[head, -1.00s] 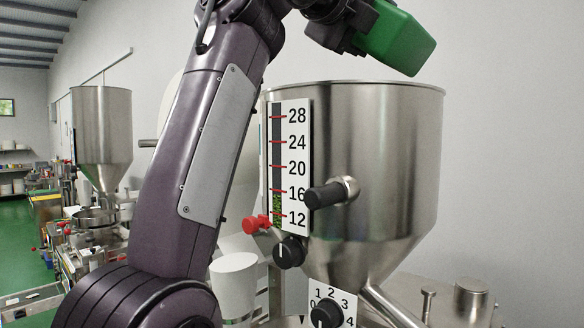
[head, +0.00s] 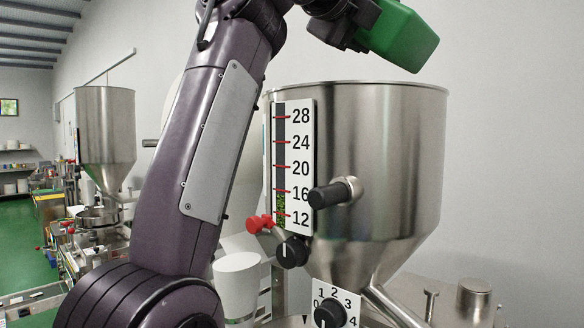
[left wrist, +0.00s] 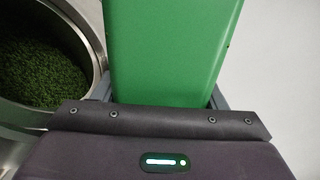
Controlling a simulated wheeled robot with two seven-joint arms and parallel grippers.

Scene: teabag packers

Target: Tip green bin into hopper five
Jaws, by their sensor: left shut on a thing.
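The green bin (head: 401,38) is tilted in the air above the steel hopper (head: 385,150), at the top of the head view. My left gripper (left wrist: 163,98) is shut on the bin, which also fills the upper middle of the left wrist view (left wrist: 175,45). The bin's mouth and contents are hidden. In the left wrist view the hopper's round opening (left wrist: 98,50) lies left of the bin, with dark green leaf inside. The hopper's gauge (head: 293,165) shows green up to about 16. My right gripper is out of view.
A black-tipped handle (head: 333,194), a red-knobbed lever (head: 258,223) and a numbered dial (head: 330,312) stick out from the hopper. A white cup-shaped part (head: 237,285) stands lower left. Another hopper (head: 105,135) stands farther back on the left.

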